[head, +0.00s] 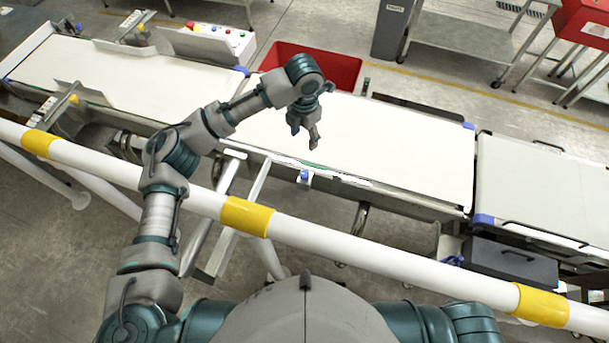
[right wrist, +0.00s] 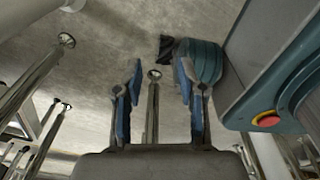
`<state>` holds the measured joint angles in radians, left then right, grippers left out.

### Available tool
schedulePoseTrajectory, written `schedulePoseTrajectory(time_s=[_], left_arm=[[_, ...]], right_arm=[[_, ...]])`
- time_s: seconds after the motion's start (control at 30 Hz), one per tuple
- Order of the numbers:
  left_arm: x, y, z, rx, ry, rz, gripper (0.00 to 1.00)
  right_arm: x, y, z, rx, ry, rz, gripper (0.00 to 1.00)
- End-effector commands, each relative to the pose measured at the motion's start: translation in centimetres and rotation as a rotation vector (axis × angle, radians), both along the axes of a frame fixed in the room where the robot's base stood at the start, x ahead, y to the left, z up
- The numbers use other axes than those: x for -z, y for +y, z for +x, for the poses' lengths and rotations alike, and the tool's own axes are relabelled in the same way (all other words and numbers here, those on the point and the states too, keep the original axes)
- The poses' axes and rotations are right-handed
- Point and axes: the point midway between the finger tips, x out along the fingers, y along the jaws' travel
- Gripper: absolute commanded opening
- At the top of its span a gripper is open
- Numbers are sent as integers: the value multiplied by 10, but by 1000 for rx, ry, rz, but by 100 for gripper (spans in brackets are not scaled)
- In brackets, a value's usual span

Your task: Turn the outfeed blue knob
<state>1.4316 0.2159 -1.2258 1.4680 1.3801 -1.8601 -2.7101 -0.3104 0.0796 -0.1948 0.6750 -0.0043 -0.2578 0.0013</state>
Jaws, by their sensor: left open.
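A small blue knob (head: 304,175) shows on the front edge of the middle belt (head: 400,140), just below my left gripper in the head view. Blue parts also sit at the belt joint on the right (head: 484,219), and I cannot tell for sure which one is the outfeed knob. My left gripper (head: 312,141) is open and empty, pointing down over the belt near its front edge, apart from the knob. My right gripper shows only in the right wrist view (right wrist: 157,78), with its blue-padded fingers apart and nothing between them.
A white rail (head: 340,247) with yellow bands runs between my body and the belts. A red bin (head: 340,70) stands behind the middle belt. A control box with buttons (head: 215,40) is at the back left. A dark box (head: 510,262) sits under the right belt.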

Motion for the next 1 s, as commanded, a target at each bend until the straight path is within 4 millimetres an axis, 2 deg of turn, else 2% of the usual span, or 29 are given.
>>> schedulePoseTrajectory(time_s=[0.03,0.1,0.37,0.47,0.8,1.0], left_arm=[[16,-1,0,1,4,1,58],[24,-1,0,1,5,1,58],[40,-1,0,0,7,1,58],[59,0,-1,0,8,2,58],[140,0,-1,0,9,1,58],[179,-1,-1,0,8,2,58]], right_arm=[[14,0,-1,0,2,1,40],[21,0,-1,0,3,0,40],[22,0,0,0,3,0,40],[22,1,1,0,2,1,40],[22,1,5,1,3,1,40],[22,2,7,1,2,2,40]])
